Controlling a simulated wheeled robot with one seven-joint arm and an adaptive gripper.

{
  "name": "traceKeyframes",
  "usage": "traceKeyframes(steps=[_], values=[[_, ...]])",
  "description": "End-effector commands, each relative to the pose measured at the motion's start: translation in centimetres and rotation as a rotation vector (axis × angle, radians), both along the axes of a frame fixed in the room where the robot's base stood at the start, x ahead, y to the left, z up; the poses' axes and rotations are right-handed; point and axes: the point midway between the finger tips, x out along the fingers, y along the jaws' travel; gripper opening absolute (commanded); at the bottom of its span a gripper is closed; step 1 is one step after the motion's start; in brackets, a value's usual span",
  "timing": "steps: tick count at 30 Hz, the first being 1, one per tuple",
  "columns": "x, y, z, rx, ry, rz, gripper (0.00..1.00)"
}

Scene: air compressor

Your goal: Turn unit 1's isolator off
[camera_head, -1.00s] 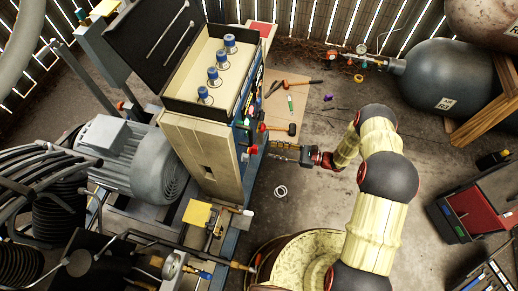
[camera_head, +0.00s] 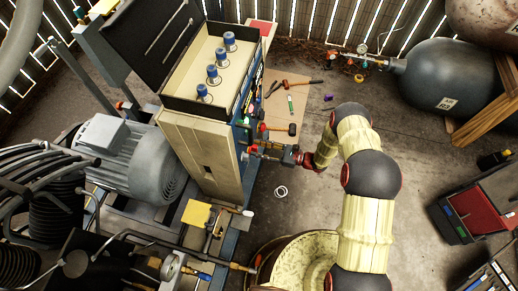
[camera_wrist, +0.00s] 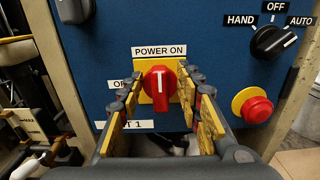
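The red isolator knob (camera_wrist: 158,80) sits on a yellow plate on the blue panel (camera_wrist: 105,20) in the wrist view. Its white mark is upright, towards the "POWER ON" label (camera_wrist: 159,51). A label at its left is partly hidden and shows "OF"; one below, ending in "T 1", is partly covered. My gripper (camera_wrist: 160,98) is open, with one yellow-padded finger on each side of the knob. I cannot tell whether the fingers touch it. In the head view my gripper (camera_head: 262,150) is at the panel side of the beige cabinet (camera_head: 200,150).
A black HAND/OFF/AUTO selector (camera_wrist: 273,42) and a red push button (camera_wrist: 256,109) are to the right of the isolator. Tools, including a mallet (camera_head: 280,128), lie on a board by the cabinet. A dark tank (camera_head: 440,75) stands at the right.

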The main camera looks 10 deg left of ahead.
Motion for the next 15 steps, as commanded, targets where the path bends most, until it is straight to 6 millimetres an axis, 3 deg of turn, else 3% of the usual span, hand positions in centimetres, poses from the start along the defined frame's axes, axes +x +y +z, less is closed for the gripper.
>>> traceKeyframes(steps=[3,15], values=[[0.00,-0.01,0.01,0.000,0.000,0.000,0.34],[0.00,-0.02,0.01,0.000,0.000,0.001,0.12]])
